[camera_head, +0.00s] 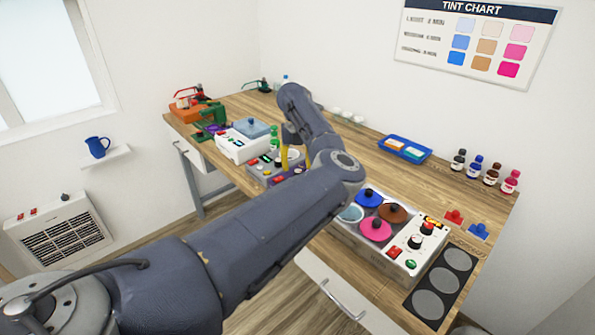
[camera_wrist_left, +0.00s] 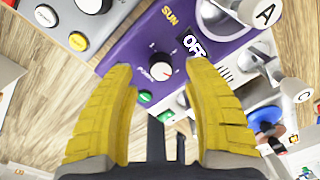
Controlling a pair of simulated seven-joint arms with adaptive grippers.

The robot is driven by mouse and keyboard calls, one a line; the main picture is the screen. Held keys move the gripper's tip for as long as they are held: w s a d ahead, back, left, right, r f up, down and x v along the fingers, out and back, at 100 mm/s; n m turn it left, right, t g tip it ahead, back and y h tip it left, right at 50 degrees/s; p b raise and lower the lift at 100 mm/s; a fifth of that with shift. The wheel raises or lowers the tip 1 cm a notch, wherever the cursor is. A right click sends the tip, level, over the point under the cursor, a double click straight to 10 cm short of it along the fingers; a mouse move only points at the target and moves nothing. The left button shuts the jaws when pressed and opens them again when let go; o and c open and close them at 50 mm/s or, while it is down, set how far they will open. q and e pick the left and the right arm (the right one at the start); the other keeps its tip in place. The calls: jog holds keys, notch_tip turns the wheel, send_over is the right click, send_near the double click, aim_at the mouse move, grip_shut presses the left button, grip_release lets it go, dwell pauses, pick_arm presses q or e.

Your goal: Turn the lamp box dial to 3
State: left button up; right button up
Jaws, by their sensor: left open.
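In the left wrist view a purple box (camera_wrist_left: 120,45) lies under my left gripper (camera_wrist_left: 163,76). I take this as the lamp box; the dial's setting is too small to read. My left gripper's yellow fingers are open, one on each side of the dial, with nothing between them. Whether they touch the box I cannot tell. In the head view the gripper (camera_head: 285,157) is over the box, which my arm partly hides.
A grey box (camera_head: 263,170) with buttons and a white box with a blue lid (camera_head: 243,138) stand close by. A unit with several lidded pots and dials (camera_head: 405,250) is at the right. A blue tray (camera_head: 405,148) and bottles (camera_head: 475,165) stand along the wall.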

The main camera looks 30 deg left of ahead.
aim_at(296, 170)
pick_arm(q)
notch_tip(296, 170, up, 9)
dwell(0.4)
jog(key=shift+s+a+f, duration=0.1)
jog(key=shift+a, duration=0.05)
